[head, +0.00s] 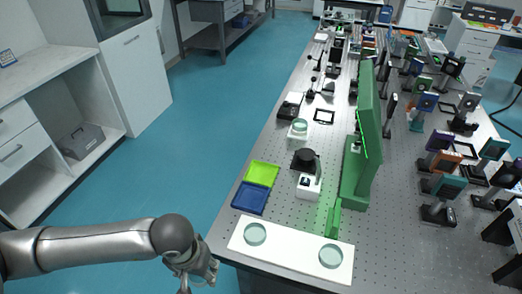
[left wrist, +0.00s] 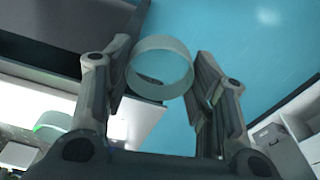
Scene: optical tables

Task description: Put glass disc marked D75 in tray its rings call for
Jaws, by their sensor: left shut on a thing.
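My left gripper (head: 203,277) is low in the head view, left of the optical table's near corner. In the left wrist view my left gripper (left wrist: 160,82) is shut on a clear glass disc (left wrist: 161,68), seen as a pale ring between the fingers. No marking on it is readable. A yellow-green tray (head: 262,173) and a blue tray (head: 250,198) lie side by side on the table's left edge, both looking empty. Two more glass discs, one left (head: 255,233) and one right (head: 331,256), rest on a white board (head: 292,255). My right gripper is out of view.
The perforated optical table (head: 400,235) runs away from me. A tall green panel (head: 362,140) stands right of the trays. A white block (head: 308,187) with a black device and a white stand (head: 297,133) with a round glass piece are near them. Blue floor is open at left.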

